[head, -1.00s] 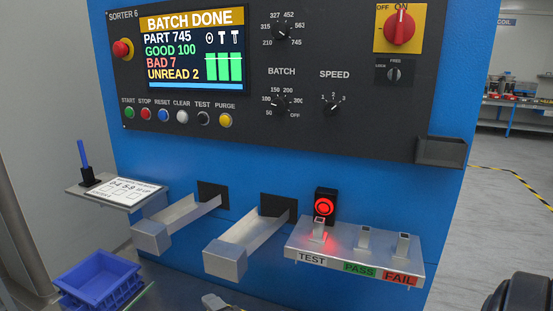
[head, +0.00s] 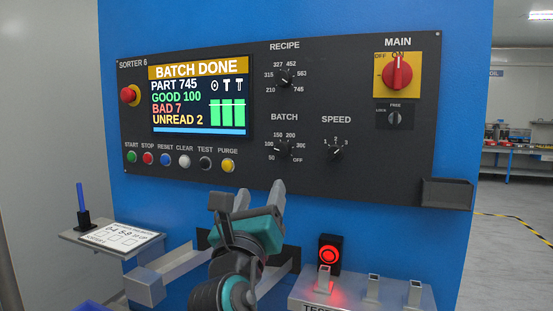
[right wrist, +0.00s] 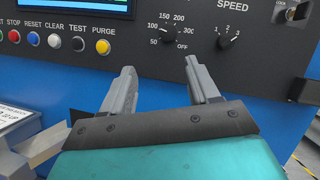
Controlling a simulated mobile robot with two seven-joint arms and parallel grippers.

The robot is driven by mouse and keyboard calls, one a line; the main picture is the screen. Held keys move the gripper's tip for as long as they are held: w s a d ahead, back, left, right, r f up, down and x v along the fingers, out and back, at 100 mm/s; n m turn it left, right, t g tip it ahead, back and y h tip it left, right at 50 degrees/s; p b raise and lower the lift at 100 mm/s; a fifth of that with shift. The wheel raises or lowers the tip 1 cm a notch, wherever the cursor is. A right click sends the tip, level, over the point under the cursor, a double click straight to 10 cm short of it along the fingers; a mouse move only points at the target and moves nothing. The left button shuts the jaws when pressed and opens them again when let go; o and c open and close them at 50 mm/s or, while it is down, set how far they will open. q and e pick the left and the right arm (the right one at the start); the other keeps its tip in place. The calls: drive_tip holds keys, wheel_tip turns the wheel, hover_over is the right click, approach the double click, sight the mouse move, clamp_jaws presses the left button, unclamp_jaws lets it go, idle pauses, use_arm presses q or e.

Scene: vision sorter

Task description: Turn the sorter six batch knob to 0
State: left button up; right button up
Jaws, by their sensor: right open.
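The BATCH knob (head: 283,148) is a black dial on the dark Sorter 6 panel (head: 350,190). Its marks read 50, 100, 150, 200, 300 and OFF; I see no mark that reads 0. Its white pointer looks turned left, near 100. The knob also shows in the right wrist view (right wrist: 178,34), above and beyond the fingertips. My right gripper (head: 261,190) is open and empty, below the knob and a little to its left, not touching it. Its two fingers also show spread in the right wrist view (right wrist: 159,66). My left gripper is not in view.
The RECIPE knob (head: 287,78) is above and the SPEED knob (head: 336,150) is to the right. A row of buttons, ending with yellow PURGE (head: 228,166), is to the left.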

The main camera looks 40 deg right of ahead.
sight(281, 153)
drive_tip(key=shift+g+h, duration=0.4)
drive_tip(key=x, duration=0.8)
drive_tip(key=s+p+x, duration=0.1)
drive_tip(key=x, duration=0.4)
drive_tip(key=shift+d+r, duration=0.15)
drive_tip(key=shift+r, duration=0.15)
drive_tip(key=c, duration=1)
